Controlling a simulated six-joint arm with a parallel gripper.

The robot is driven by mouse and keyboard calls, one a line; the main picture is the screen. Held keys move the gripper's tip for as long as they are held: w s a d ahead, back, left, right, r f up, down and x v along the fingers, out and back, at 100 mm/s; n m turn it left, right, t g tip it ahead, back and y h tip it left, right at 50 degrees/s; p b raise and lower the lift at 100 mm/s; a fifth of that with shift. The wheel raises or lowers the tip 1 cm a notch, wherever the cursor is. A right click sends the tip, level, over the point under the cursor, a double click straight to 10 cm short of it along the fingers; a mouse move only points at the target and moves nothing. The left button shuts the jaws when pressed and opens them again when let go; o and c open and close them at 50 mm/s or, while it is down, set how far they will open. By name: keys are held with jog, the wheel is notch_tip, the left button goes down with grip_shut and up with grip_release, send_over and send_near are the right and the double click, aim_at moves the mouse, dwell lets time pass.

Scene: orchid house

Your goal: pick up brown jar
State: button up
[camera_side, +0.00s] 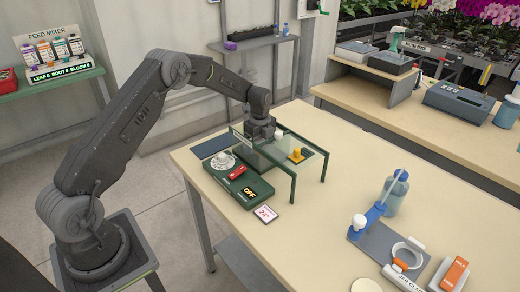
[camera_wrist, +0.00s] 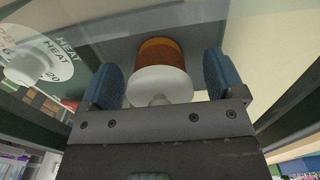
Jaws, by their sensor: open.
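The brown jar (camera_wrist: 159,50) has a white lid (camera_wrist: 160,82) and shows in the wrist view between the two blue fingers of my gripper (camera_wrist: 162,72). Gaps show on both sides of the jar; the fingers are open. In the side view my gripper (camera_side: 261,134) is low at the clear-topped stand (camera_side: 290,141) on the bench. A small white top (camera_side: 279,135) and an orange-yellow piece (camera_side: 297,154) show beside it there; I cannot tell from this view which belongs to the jar.
A green heater unit (camera_side: 240,186) with a dial, a red switch and an OFF sign stands left of the stand. The stand's green legs (camera_side: 294,188) are close to my gripper. A blue bottle (camera_side: 396,194) stands on the bench (camera_side: 330,235) at right, with open bench between.

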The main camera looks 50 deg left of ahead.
jog(key=shift+c, duration=0.4)
jog(key=c, duration=1)
